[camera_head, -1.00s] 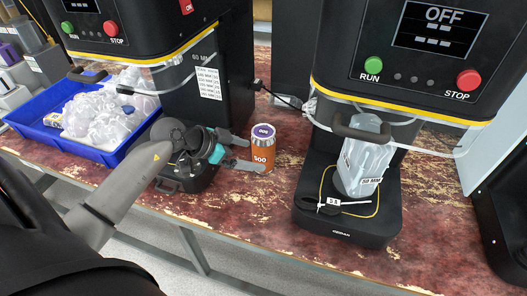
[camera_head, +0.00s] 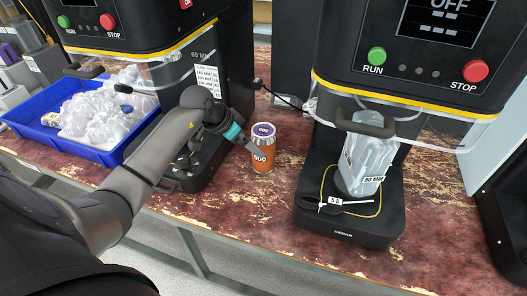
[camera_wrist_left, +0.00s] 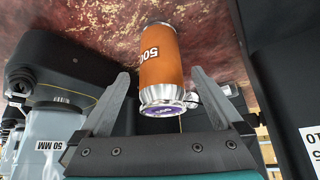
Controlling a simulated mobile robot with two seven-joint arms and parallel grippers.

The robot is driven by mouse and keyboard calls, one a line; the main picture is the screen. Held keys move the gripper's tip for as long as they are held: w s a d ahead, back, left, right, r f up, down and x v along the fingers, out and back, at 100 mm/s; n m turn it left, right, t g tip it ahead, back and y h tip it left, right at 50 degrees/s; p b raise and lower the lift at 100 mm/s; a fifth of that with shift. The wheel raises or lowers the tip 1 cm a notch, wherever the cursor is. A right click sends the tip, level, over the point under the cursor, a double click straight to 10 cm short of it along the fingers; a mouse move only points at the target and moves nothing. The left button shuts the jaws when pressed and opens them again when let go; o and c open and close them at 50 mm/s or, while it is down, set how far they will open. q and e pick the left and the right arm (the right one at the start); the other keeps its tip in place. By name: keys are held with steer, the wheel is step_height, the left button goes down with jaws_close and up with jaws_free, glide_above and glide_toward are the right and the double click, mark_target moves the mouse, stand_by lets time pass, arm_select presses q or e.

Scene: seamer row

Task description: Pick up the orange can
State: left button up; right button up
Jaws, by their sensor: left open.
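The orange can (camera_head: 264,158) stands upright on the worn red table, between the two seaming machines. It has a purple lid and dark lettering. In the left wrist view the can (camera_wrist_left: 161,62) appears upside down, its lid end toward me, between the two spread fingers of my left gripper (camera_wrist_left: 160,95). In the head view the left gripper (camera_head: 248,146) reaches in from the left, right beside the can. Its fingers are partly hidden there, and I cannot tell whether they touch the can. My right gripper is in neither view.
The right machine's base (camera_head: 345,222) holds a clear container (camera_head: 366,165) labelled 50 MM. A blue tray (camera_head: 98,152) of clear plastic items lies at the left. The left machine (camera_head: 190,165) stands behind my arm. The table in front of the can is free.

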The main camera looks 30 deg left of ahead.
mark_target(257, 133)
arm_select(q)
steer(key=shift+w+d, duration=0.2)
steer(key=shift+w, duration=0.3)
steer(key=shift+w+d, duration=0.15)
steer(key=shift+w, duration=0.3)
steer(key=shift+w+d+b, duration=0.2)
steer(key=shift+w+b, duration=0.05)
steer(key=shift+w, duration=0.25)
steer(key=shift+w+d+b, duration=0.2)
steer(key=shift+w, duration=0.3)
steer(key=shift+b+x, duration=0.3)
steer(key=shift+x, duration=0.5)
steer(key=shift+f, duration=0.4)
steer(key=shift+w+f, duration=0.2)
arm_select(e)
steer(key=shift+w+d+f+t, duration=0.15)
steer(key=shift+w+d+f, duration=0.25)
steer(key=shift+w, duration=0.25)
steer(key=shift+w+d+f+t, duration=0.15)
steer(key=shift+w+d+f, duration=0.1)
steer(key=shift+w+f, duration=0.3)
